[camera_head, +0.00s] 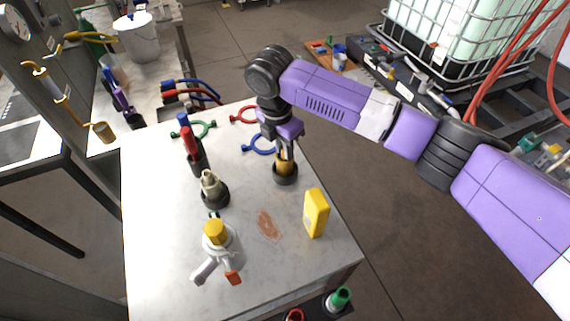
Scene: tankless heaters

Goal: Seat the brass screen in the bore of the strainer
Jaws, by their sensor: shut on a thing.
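My gripper (286,149) points down over the far right part of the grey table. It is shut on the brass screen (284,162), a small golden cylinder. The screen's lower end is at a round black holder (286,178); I cannot tell whether it rests in it or is just above it. A pale grey branched body with a yellow top and an orange-red end (217,254), apparently the strainer, stands at the near left of the table, well apart from my gripper. Its bore cannot be made out in this view.
A beige-grey fitting (209,184) stands in a black base between the gripper and the strainer. Red and blue tools (189,143) stand behind it. A yellow box (315,213) stands upright at right. Coloured rings (260,145) lie at the back. A brownish patch marks the bare middle.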

